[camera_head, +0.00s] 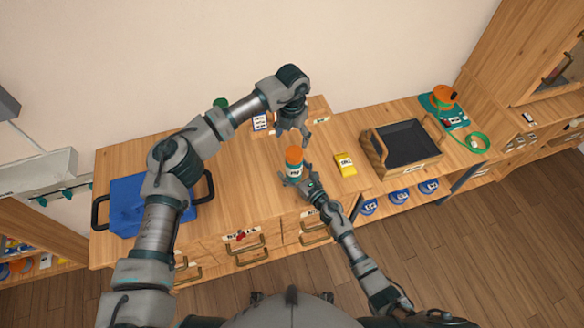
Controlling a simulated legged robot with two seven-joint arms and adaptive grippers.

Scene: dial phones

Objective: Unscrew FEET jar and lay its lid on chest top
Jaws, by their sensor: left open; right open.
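The jar (293,171) stands upright on the wooden chest top (245,196), with an orange lid (293,154) on it. Its body shows a white label with dark letters too small to read surely. My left gripper (294,141) is open and points down, just above and behind the lid in the picture, apart from it. My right gripper (294,179) is open at the jar's lower body, with fingers to either side; whether they touch it I cannot tell. The jar's base is partly hidden by the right gripper.
A yellow box (344,164) lies right of the jar. A wooden tray (376,155) with a dark inside stands further right. A blue case (126,207) lies at the left. Free chest top lies left of the jar.

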